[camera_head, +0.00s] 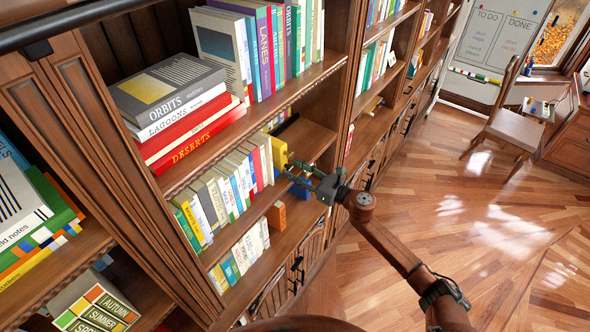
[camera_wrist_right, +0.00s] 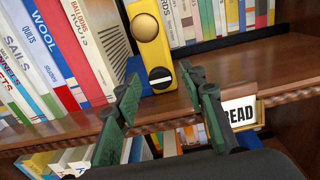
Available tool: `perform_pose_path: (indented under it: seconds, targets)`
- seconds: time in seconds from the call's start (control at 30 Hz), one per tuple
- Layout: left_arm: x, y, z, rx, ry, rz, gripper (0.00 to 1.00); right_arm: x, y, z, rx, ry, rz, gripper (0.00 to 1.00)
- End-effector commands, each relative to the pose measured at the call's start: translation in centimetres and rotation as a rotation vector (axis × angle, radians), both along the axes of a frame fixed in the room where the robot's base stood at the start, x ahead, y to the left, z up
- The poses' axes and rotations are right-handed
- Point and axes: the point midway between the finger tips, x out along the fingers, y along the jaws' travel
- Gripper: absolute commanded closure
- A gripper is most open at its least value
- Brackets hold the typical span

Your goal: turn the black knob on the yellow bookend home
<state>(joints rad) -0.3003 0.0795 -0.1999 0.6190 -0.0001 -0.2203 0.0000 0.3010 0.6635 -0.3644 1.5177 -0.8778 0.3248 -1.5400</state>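The yellow bookend (camera_head: 279,153) stands at the right end of a row of books on the middle shelf. It also shows upright in the right wrist view (camera_wrist_right: 149,40), with a round yellow boss on its upper part. The black knob (camera_wrist_right: 160,77) is low on its front face and carries a white line that lies nearly level, slightly tilted. My right gripper (camera_head: 303,178) is in front of the bookend. In the wrist view its two green-padded fingers are open, apart on either side of the knob, with nothing between them. My left gripper is not in view.
Books (camera_wrist_right: 60,50) stand close against the bookend's left side. A blue piece (camera_wrist_right: 136,72) shows beside its lower part. A "READ" label (camera_wrist_right: 240,113) is on the shelf edge at right. An orange object (camera_head: 277,215) sits on the shelf below. Open floor (camera_head: 440,210) lies to the right.

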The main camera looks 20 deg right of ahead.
Motion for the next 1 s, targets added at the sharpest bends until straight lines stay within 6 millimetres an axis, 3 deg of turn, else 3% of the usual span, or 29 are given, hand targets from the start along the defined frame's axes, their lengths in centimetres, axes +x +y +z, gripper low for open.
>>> perform_pose_path:
  seconds: [0.13,0.67,1.0]
  targets:
    - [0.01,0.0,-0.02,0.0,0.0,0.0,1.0,-0.01,-0.01,0.0,0.0,0.0,0.0,0.64]
    - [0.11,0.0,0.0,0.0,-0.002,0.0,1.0,-0.03,-0.06,0.03,0.001,0.0,-0.001,1.0]
    - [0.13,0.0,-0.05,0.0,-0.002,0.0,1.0,-0.03,-0.09,0.01,0.032,0.024,-0.001,1.0]
